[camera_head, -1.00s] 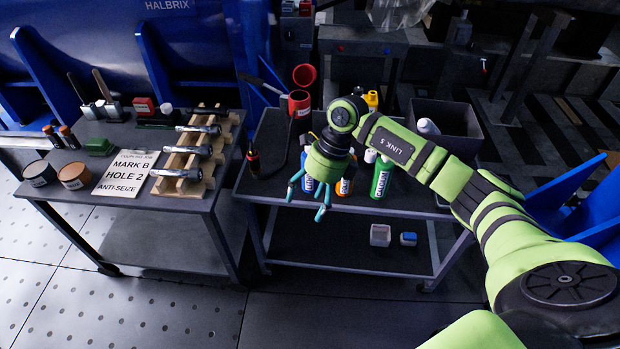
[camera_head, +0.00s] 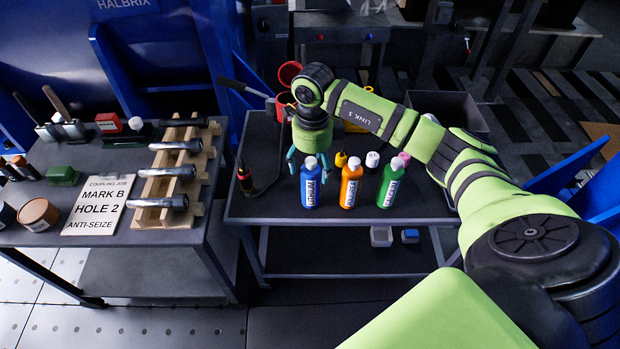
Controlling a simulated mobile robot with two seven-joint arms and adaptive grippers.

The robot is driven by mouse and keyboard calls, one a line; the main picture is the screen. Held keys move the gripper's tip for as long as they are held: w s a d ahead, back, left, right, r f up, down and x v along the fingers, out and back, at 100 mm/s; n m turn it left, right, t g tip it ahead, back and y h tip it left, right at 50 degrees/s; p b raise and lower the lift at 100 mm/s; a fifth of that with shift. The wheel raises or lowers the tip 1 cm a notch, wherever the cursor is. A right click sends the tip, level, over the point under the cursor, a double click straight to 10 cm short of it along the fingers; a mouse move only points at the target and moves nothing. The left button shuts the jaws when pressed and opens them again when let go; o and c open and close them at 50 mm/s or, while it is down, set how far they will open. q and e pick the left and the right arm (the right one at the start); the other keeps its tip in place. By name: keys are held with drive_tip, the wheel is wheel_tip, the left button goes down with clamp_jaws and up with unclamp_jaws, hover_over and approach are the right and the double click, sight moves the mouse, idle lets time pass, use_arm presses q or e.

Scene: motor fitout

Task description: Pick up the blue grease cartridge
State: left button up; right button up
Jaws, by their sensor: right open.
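The blue grease cartridge (camera_head: 311,187) with a white cap stands upright at the front of the right-hand cart, its label reading LITHIUM. My right gripper (camera_head: 308,160) points down at its cap, with teal fingers open and showing on either side of the cap. The cap shows in front of the gripper's middle; I cannot tell whether the fingers touch the cartridge. An orange cartridge (camera_head: 350,186) and a green cartridge (camera_head: 389,187) stand upright to its right. My left gripper is not in view.
White (camera_head: 372,159) and pink caps of other containers show behind the orange and green cartridges. A red cup (camera_head: 290,73) and a dark bin (camera_head: 447,105) stand farther back. The left table holds a sign (camera_head: 97,205) and metal pins on a wooden rack (camera_head: 197,160).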

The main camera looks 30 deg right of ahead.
sight(311, 172)
wheel_tip(311, 172, down, 3)
drive_tip(key=shift+w+r, duration=0.1)
drive_tip(key=shift+w, duration=0.05)
drive_tip(key=shift+f, duration=0.35)
drive_tip(key=shift+c, duration=0.4)
clamp_jaws()
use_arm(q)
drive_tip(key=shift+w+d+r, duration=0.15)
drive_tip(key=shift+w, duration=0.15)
use_arm(e)
drive_tip(key=shift+w, duration=0.1)
drive_tip(key=shift+r, duration=0.1)
